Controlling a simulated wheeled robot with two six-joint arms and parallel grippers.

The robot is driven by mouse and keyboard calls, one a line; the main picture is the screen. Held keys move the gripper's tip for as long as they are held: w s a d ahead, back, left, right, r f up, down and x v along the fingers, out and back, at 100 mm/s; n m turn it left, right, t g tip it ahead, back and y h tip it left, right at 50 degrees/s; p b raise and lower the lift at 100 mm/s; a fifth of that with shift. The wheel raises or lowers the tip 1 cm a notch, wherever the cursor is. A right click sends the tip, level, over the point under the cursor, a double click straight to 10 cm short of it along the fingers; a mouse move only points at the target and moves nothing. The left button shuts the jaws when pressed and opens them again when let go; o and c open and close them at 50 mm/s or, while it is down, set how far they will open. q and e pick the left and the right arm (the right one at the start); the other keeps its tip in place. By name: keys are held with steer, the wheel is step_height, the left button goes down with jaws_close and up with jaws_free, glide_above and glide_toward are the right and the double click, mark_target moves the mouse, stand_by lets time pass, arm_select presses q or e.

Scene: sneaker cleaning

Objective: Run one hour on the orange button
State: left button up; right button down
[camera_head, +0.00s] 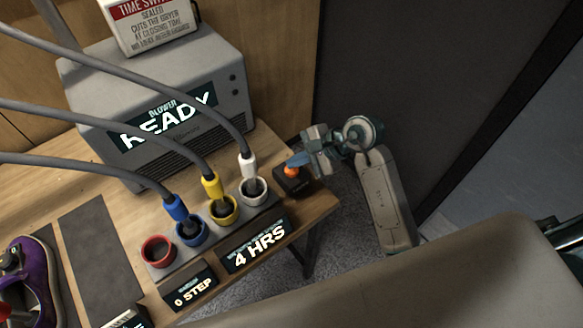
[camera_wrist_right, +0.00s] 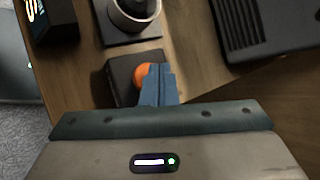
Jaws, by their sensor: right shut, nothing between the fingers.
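The orange button (camera_head: 291,171) sits on a small black box (camera_head: 292,185) at the right end of the bench, and it also shows in the right wrist view (camera_wrist_right: 141,74). My right gripper (camera_head: 297,160) is shut and empty. Its blue fingertips (camera_wrist_right: 158,82) are right at the button and overlap its edge in both views. I cannot tell whether they touch or press it. A display (camera_head: 257,247) in front of the sockets reads "4 HRS", and another (camera_head: 188,288) reads "0 STEP". My left gripper is not in view.
A grey blower box (camera_head: 205,90) reads "READY" behind the sockets. Grey hoses with white (camera_head: 248,164), yellow (camera_head: 212,187) and blue (camera_head: 175,206) ends stand in sockets. The red-lined socket (camera_head: 157,251) is empty. A purple sneaker (camera_head: 36,270) lies at the left.

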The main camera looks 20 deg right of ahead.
mark_target(296, 169)
steer(key=shift+f+b, duration=0.55)
steer(key=shift+b, duration=0.1)
stand_by(0.6)
steer(key=shift+r, duration=0.2)
steer(key=shift+r+p, duration=0.35)
steer(key=shift+r, duration=0.45)
steer(key=shift+r+p, duration=1.2)
steer(key=shift+r, duration=1.3)
